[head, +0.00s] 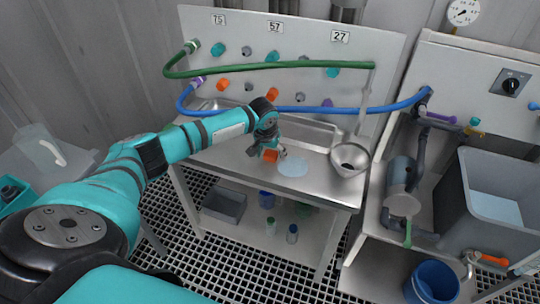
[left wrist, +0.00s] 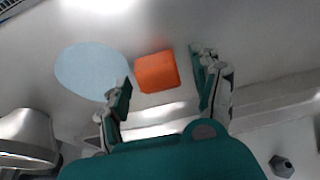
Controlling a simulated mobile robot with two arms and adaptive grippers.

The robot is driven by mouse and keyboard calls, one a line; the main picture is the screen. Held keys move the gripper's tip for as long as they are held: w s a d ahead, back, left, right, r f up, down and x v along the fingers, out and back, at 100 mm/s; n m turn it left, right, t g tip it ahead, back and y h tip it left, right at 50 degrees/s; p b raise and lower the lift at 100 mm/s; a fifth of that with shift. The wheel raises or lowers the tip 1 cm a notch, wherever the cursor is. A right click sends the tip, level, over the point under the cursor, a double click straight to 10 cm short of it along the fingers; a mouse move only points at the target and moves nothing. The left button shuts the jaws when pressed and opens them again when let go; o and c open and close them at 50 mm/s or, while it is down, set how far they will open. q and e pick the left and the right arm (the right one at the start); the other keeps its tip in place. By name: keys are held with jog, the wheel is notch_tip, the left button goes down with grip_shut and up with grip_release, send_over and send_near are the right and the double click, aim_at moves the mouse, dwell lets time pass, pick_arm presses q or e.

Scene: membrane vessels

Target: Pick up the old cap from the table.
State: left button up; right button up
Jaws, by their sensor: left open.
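An orange cap (head: 270,156), which looks like the old cap, rests on the steel table (head: 228,160) near its middle. In the left wrist view the orange cap (left wrist: 157,73) lies just beyond and between the fingertips, with a gap on each side. My left gripper (head: 267,150) is over the table at the cap, pointing down, with its fingers apart. It also shows open in the left wrist view (left wrist: 163,84). The gripper partly hides the cap in the head view. I cannot tell the exact height of the fingertips. My right gripper is not in view.
A pale blue disc (head: 293,169) lies right beside the cap. A steel funnel-like bowl (head: 350,158) stands at the table's right end. Behind is a panel (head: 300,60) with coloured caps, a green hose (head: 270,66) and a blue hose (head: 300,109). The table's left front is clear.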

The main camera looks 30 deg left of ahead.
pick_arm(q)
jog(key=c, duration=1.2)
jog(key=shift+o, duration=0.2)
jog(key=shift+r, duration=0.1)
